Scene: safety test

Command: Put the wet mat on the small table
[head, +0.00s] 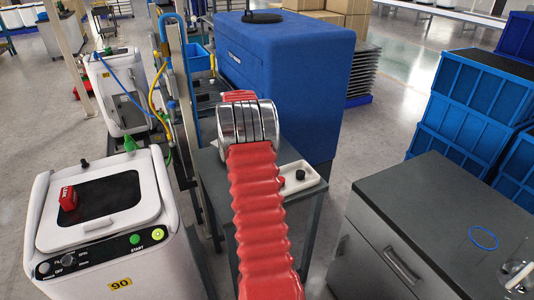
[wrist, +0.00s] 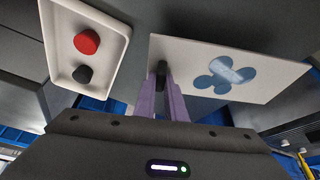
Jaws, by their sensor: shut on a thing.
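In the wrist view my gripper (wrist: 162,76) has its purple fingers together at the near left edge of a flat white sheet with a blue splash-shaped patch, which looks like the wet mat (wrist: 275,80). In the head view my red-sleeved arm and steel wrist hide the gripper and the mat. A small grey table (head: 216,172) stands under and beside my arm. A white tray (head: 314,180) lies on it. The tray (wrist: 55,75) also shows in the wrist view, left of the mat, with a red and a black round piece in it.
A large blue tank (head: 290,80) stands behind the small table. A white machine (head: 105,235) with a red block on its lid is at left. A grey cabinet (head: 430,200) with a blue ring on top is at right. Blue crates (head: 460,105) are stacked behind it.

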